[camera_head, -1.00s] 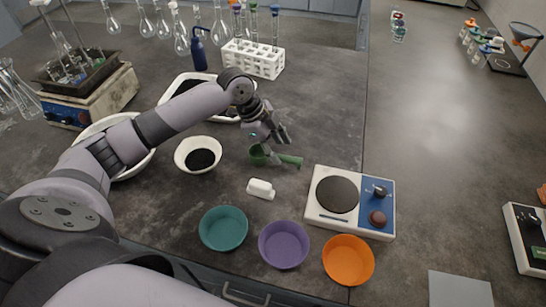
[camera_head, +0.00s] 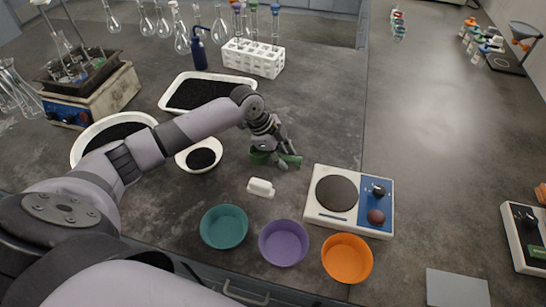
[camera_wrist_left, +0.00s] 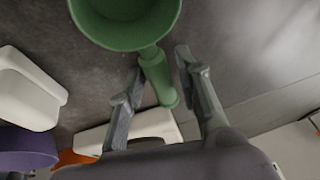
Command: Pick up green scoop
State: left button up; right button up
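The green scoop (camera_head: 260,156) lies on the dark bench, left of the hot plate, its handle pointing right. In the left wrist view its round cup (camera_wrist_left: 125,25) is at the top and its handle (camera_wrist_left: 157,78) runs down between the fingers. My left gripper (camera_head: 289,157) is down at the handle and partly covers it in the head view. Its two fingers (camera_wrist_left: 160,66) are apart, one on each side of the handle, with gaps visible. My right gripper is in neither view.
A white block-like item (camera_head: 261,187) lies just in front of the scoop. The hot plate (camera_head: 313,212) is to the right. Teal (camera_head: 223,227), purple (camera_head: 284,243) and orange (camera_head: 348,259) bowls stand in front. A white bowl (camera_head: 185,164) with black grains is left.

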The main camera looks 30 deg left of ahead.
aim_at(284, 156)
pick_arm(q)
grip_shut()
jog(key=shift+r, duration=0.1)
dwell(0.3)
notch_tip(284, 156, up, 20)
jog(key=b, duration=0.1)
dwell(0.5)
jog(key=shift+c, duration=1.7)
grip_release()
grip_shut()
